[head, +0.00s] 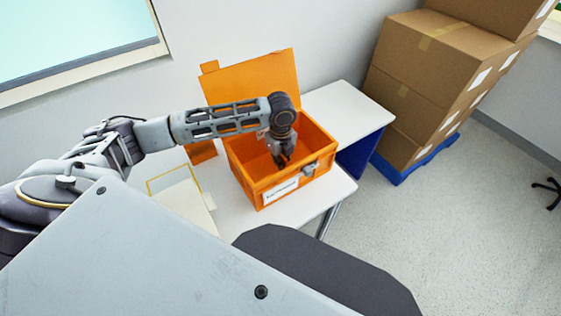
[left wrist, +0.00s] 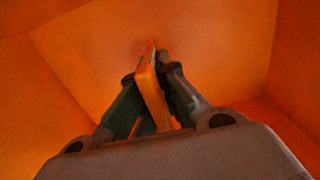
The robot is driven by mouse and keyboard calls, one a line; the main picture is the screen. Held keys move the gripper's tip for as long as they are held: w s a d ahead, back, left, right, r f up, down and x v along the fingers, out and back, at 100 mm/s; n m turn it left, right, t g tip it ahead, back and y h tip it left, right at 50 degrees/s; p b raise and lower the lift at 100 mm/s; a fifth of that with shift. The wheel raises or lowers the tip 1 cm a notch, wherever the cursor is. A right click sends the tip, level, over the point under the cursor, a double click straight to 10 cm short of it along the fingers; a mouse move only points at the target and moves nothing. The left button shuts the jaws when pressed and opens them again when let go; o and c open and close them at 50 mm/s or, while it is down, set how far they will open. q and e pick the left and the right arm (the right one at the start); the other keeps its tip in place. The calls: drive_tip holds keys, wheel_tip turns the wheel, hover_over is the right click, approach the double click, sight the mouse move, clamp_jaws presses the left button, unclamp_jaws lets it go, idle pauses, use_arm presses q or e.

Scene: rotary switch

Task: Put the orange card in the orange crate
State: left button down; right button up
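The orange crate (head: 262,185) stands on a white table with its orange lid (head: 250,85) raised at the back. It has a white label and a metal latch on the front. My left gripper (head: 281,160) reaches down into the crate from above. In the left wrist view my left gripper (left wrist: 152,70) points at the crate's orange inner floor and walls. Its fingers are closed on a thin orange card (left wrist: 151,95), which stands edge-on between them. The fingertips are close to the crate floor; whether the card touches it I cannot tell. My right gripper is not in view.
The white table (head: 345,105) has free room right of the crate. A pale, yellow-edged item (head: 180,195) lies left of it. Cardboard boxes (head: 430,80) are stacked on a blue pallet (head: 415,165) at the right. A window (head: 70,40) is at upper left.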

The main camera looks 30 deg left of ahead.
use_arm(q)
drive_tip(key=c, duration=1.9)
unclamp_jaws()
drive_tip(key=shift+f, duration=0.1)
drive_tip(key=shift+o, duration=1.3)
